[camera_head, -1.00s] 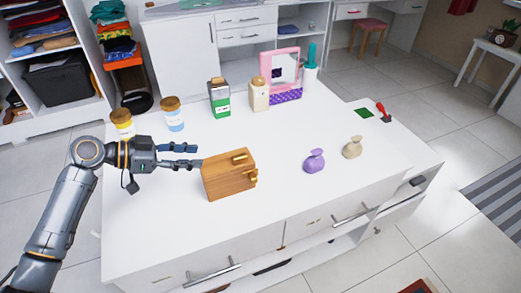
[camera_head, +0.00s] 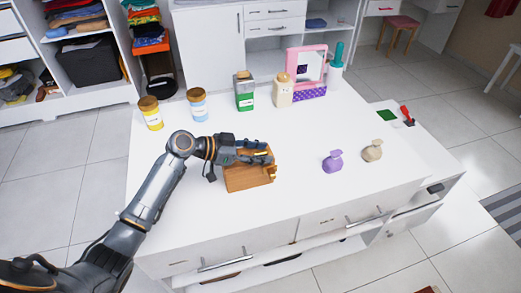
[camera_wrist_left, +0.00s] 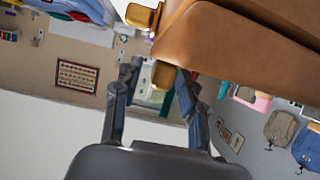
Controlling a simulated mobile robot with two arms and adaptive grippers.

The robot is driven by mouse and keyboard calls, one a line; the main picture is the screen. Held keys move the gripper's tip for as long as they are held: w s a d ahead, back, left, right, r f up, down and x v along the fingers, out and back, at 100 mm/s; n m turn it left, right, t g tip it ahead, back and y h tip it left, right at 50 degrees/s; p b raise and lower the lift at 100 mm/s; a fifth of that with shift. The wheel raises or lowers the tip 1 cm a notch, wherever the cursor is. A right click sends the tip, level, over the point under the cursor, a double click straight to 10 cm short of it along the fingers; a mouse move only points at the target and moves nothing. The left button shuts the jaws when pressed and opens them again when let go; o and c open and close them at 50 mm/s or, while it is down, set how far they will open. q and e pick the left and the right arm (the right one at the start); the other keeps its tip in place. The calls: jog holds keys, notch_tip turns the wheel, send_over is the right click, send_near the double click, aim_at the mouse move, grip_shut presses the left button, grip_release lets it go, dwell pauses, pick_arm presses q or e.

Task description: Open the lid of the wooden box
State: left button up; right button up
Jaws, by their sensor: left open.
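The wooden box (camera_head: 247,181) stands on the white table with its lid looking shut. My left gripper (camera_head: 264,152) is over the top of the box, its fingers open and pointing right. In the left wrist view, the box (camera_wrist_left: 232,48) fills the upper right. A light wooden knob (camera_wrist_left: 163,75) shows between the spread fingers of the left gripper (camera_wrist_left: 157,82), and I see no finger closed on it. A second knob (camera_wrist_left: 142,16) is above it. The gripper hides part of the box top in the head view. My right gripper is out of view.
On the white table (camera_head: 300,232), two jars (camera_head: 150,114) (camera_head: 198,105), a green carton (camera_head: 244,92), a cream bottle (camera_head: 283,91) and a pink mirror (camera_head: 306,66) stand behind the box. Purple (camera_head: 333,162) and beige (camera_head: 372,151) bottles stand to its right.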

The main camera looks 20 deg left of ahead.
pick_arm(q)
grip_shut()
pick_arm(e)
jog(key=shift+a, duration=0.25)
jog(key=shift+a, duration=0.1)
pick_arm(q)
jog(key=shift+w, duration=0.1)
